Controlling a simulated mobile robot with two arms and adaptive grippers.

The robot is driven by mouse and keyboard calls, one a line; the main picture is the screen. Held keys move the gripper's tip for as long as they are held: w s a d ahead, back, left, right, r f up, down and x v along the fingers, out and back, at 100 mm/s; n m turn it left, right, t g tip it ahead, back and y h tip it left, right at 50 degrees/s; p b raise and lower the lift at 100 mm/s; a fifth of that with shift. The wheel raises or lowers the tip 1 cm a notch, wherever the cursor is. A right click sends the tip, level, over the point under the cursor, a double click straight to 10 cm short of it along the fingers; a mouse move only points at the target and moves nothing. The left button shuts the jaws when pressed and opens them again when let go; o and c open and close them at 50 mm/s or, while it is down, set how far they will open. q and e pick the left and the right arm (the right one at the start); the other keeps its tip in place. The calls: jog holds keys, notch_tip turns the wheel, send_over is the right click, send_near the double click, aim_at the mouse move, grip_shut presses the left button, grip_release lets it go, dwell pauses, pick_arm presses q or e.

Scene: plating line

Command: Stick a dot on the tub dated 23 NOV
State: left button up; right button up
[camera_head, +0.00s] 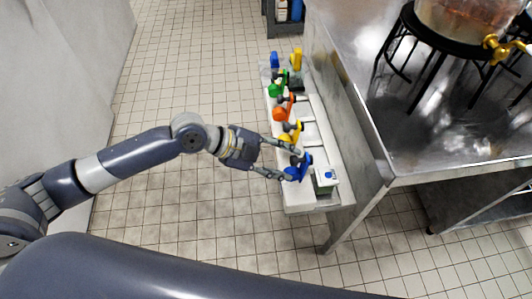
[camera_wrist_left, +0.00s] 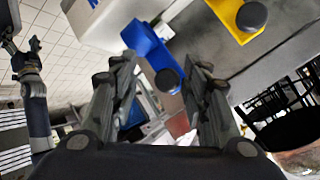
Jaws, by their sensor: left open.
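My left gripper (camera_head: 294,164) is open, its fingers on either side of a blue dispenser (camera_head: 303,161) with a black round knob. The left wrist view shows the blue dispenser (camera_wrist_left: 148,42) between the open fingers, its knob near the fingertips; I cannot tell whether they touch. A small whitish tub-like box (camera_head: 320,184) with a blue spot on top stands just right of it, at the near end of the bench. No date is readable on anything. What looks like my right gripper (camera_wrist_left: 28,60) shows small at the left of the left wrist view, its jaws unclear.
A yellow dispenser (camera_head: 289,136), an orange one (camera_head: 280,114) and a green one (camera_head: 274,90) stand farther along the narrow white bench (camera_head: 300,198). Another blue and yellow item stand at its far end. A steel table (camera_head: 360,150) rises close on the right. Tiled floor lies open left.

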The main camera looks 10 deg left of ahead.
pick_arm(q)
jog(key=v, duration=1.1)
jog(key=shift+a+f, duration=0.1)
jog(key=shift+a, duration=0.05)
